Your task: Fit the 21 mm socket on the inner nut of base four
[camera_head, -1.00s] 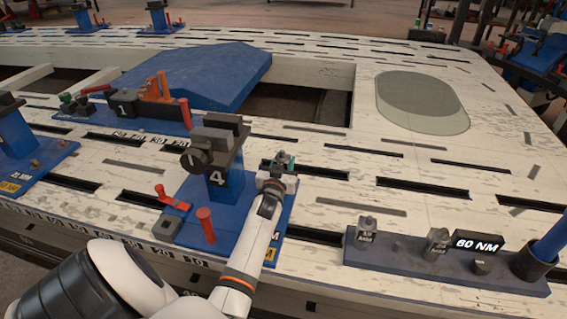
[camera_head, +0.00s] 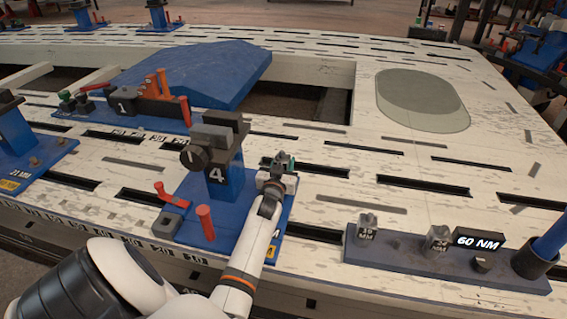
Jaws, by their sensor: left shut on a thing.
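Base four (camera_head: 229,193) is a blue plate with an upright blue post marked 4 and a dark clamp head on top. My left gripper (camera_head: 279,165) is over the right side of this plate, beside the post. The inner nut is not visible; the gripper and arm cover that part of the plate. Two grey sockets, one at the left (camera_head: 367,226) and one in the middle (camera_head: 437,239), stand on the dark rack. My right gripper is not in view.
The dark rack (camera_head: 400,262) carries a 60 NM display (camera_head: 478,241) and a blue-handled tool in a black cup (camera_head: 534,262). Red handles (camera_head: 205,222) stand on base four's front. Base one (camera_head: 130,115) is behind it.

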